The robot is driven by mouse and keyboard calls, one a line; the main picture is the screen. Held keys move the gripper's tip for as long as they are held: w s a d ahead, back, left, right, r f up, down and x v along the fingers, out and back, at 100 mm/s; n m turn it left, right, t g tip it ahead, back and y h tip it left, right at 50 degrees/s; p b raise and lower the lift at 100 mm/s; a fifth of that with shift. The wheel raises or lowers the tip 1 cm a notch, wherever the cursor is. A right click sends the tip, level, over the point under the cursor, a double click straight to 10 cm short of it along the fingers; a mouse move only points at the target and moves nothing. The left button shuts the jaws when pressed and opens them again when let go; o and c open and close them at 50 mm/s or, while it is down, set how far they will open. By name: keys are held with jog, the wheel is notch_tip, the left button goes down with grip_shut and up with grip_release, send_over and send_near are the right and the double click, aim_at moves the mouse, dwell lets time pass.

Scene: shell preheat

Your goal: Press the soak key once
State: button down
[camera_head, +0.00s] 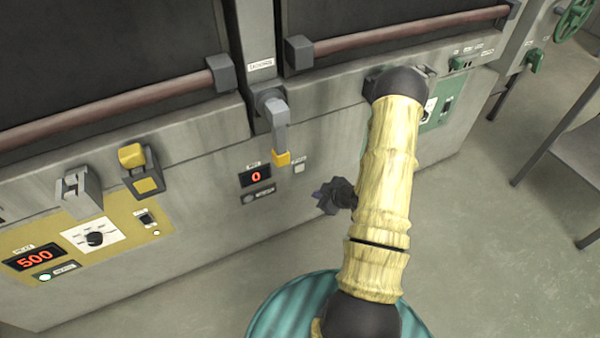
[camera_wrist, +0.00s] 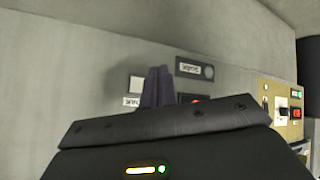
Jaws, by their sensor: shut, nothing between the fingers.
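A small pale square key (camera_head: 299,168) with a label above it sits on the grey front panel, right of a red "0" display (camera_head: 256,176). A round grey button (camera_head: 248,199) with a longer label sits under the display. The labels are too small to read, so I cannot tell which is the soak key. My gripper (camera_head: 333,196) is shut and empty, below and right of the square key. In the wrist view the panel appears upside down; my shut fingers (camera_wrist: 157,86) stand just right of the square key (camera_wrist: 136,83) and partly cover the display. Contact cannot be told.
A lever with a yellow end (camera_head: 281,158) hangs just left of the square key. A yellow panel (camera_head: 85,240) with a "500" display and knob is at left. Oven door handles (camera_head: 400,37) run above. A grey table (camera_head: 578,140) stands at right.

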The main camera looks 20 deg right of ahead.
jog(key=shift+w, duration=0.1)
send_near(298, 172)
jog(key=shift+s+f+x, duration=0.15)
jog(key=shift+x, duration=0.65)
jog(key=shift+s+f+x, duration=0.1)
jog(key=shift+s+x, duration=0.05)
jog(key=shift+x, duration=0.65)
jog(key=shift+s+f+x, duration=0.15)
jog(key=shift+x, duration=0.7)
jog(key=shift+w, duration=0.1)
jog(key=shift+w+a, duration=0.15)
jog(key=shift+w, duration=0.25)
jog(key=shift+w, duration=0.45)
dwell(0.9)
jog(key=shift+s, duration=0.85)
